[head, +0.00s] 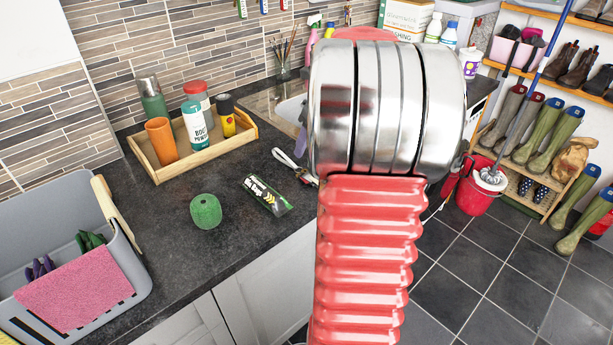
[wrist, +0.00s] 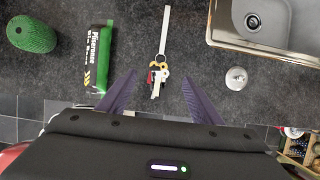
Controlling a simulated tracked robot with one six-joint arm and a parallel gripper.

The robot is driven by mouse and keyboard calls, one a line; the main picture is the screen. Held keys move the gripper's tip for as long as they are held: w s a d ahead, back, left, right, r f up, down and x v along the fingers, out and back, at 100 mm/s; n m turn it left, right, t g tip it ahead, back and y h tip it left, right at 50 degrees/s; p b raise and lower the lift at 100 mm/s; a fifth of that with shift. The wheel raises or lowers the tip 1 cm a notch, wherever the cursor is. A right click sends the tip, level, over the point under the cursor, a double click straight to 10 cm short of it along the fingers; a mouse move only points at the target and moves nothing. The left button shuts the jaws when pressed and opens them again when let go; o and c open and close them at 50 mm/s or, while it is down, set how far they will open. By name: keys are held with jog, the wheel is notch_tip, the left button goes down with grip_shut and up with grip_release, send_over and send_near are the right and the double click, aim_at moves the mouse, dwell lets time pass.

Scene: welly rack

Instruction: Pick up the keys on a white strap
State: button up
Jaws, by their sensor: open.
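The keys on a white strap (wrist: 164,35) lie on the dark countertop. In the wrist view the strap runs away from me and the keys hang at its near end, close to the counter's front edge. In the head view the strap (head: 288,163) shows just left of my red arm, which hides part of the keys. My gripper (wrist: 161,80) is open, with its two purple fingers on either side of the keys in the picture and nothing held. I cannot tell its height above the counter.
A black and green bag roll (head: 266,196) and a green twine ball (head: 206,211) lie left of the keys. A sink (wrist: 268,25) and a round metal plug (wrist: 236,78) are to the right. A wooden tray (head: 163,173) with bottles stands behind; a grey basket (head: 130,265) is front left.

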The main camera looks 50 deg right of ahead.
send_near(299, 169)
jog(key=x, duration=0.3)
jog(key=shift+s, duration=0.3)
jog(key=shift+x, duration=2.65)
jog(key=shift+w+r, duration=0.1)
jog(key=shift+c, duration=0.7)
jog(key=c, duration=1.1)
jog(key=shift+r, duration=0.1)
notch_tip(299, 169, up, 10)
